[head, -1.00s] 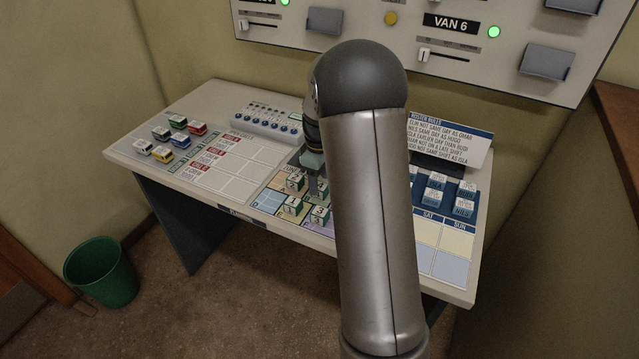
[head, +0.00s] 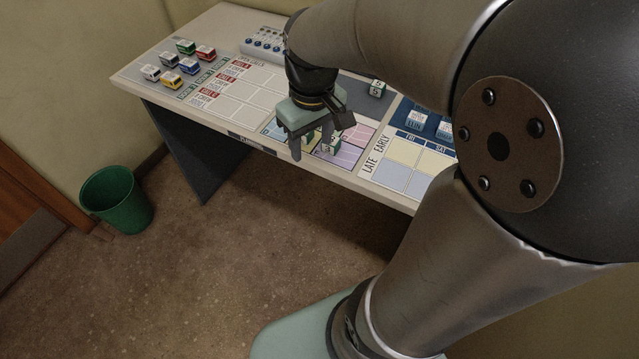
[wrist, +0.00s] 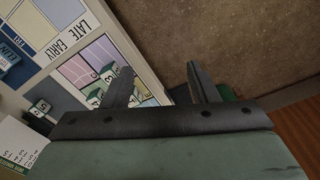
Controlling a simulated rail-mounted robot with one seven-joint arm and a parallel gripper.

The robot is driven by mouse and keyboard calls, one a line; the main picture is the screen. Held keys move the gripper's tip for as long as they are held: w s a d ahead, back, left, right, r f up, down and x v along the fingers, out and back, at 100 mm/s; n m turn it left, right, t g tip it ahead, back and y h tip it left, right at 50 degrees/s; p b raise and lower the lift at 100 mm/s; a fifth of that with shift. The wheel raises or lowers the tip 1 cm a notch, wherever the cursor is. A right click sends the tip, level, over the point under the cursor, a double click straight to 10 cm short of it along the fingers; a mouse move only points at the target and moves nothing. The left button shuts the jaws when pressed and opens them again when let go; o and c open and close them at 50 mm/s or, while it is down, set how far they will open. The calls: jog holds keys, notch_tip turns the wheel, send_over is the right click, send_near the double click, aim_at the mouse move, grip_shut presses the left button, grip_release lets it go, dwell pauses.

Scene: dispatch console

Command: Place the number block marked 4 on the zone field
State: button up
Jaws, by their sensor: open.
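The zone field (head: 352,154) is a grid of blue, pink and purple squares near the front edge of the desk. It also shows in the wrist view (wrist: 76,69). White-and-green number blocks (head: 335,143) stand on it, partly hidden by my gripper. Another number block (head: 377,88) stands behind it on a dark strip. I cannot tell which block is marked 4. My gripper (head: 312,146) points down over the front of the zone field. In the wrist view its two fingers (wrist: 158,72) are apart with nothing held between them.
Small toy vans (head: 172,79) stand in rows at the desk's left. A call sheet grid (head: 228,90) lies between them and the zone field. A roster board (head: 403,152) with blue-based blocks lies to the right. A green bin (head: 117,200) stands on the floor at left.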

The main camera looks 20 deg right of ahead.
jog(key=s+a+f+m, duration=0.2)
jog(key=s+a+f, duration=0.1)
jog(key=s, duration=0.7)
jog(key=shift+f, duration=0.2)
